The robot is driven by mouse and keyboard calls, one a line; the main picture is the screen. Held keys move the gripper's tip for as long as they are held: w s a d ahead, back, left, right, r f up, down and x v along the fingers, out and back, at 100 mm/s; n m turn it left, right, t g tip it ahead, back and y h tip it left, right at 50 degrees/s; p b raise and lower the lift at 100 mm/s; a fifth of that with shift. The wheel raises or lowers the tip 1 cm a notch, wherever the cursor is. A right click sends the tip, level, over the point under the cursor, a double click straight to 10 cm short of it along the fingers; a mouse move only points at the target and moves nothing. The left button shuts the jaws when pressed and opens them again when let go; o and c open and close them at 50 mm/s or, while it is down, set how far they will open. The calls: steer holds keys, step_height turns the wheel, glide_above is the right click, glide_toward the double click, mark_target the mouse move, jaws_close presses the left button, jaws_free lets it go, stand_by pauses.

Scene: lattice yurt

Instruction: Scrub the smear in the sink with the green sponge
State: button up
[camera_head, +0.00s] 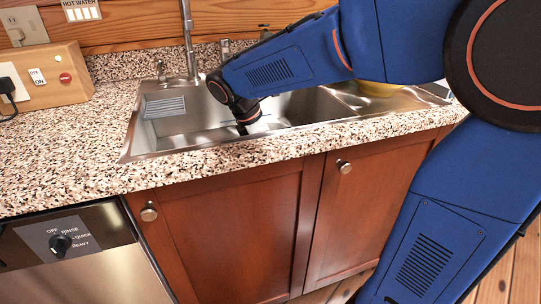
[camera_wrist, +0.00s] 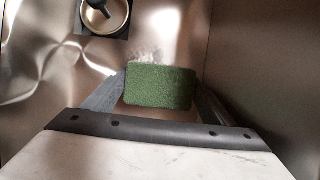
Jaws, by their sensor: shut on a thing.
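The green sponge (camera_wrist: 160,87) is held between the two fingers of my gripper (camera_wrist: 160,92) in the wrist view. My gripper is shut on it, down inside the steel sink. The sink (camera_head: 150,147) shows in the head view, with my gripper (camera_head: 242,129) low in its basin. A pale whitish smear (camera_wrist: 150,55) shows on the sink floor just beyond the sponge's far edge in the wrist view. I cannot tell whether the sponge touches the floor. The sponge is not seen in the head view.
A drain (camera_wrist: 103,14) lies at the upper left of the wrist view. A faucet (camera_head: 189,40) stands behind the basin. A grey rack (camera_head: 164,106) sits at the sink's left. The speckled counter (camera_head: 60,150) is clear at left.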

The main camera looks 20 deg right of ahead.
steer(key=shift+s+f, duration=0.25)
steer(key=shift+s, duration=0.5)
steer(key=shift+w, duration=0.15)
steer(key=shift+w+r, duration=0.15)
steer(key=shift+w, duration=0.75)
steer(key=shift+w+r, duration=0.15)
steer(key=shift+w, duration=0.75)
steer(key=shift+w+f, duration=0.15)
steer(key=shift+w, duration=1.85)
steer(key=shift+s+f, duration=0.1)
steer(key=shift+s, duration=3.85)
steer(key=shift+w, duration=0.15)
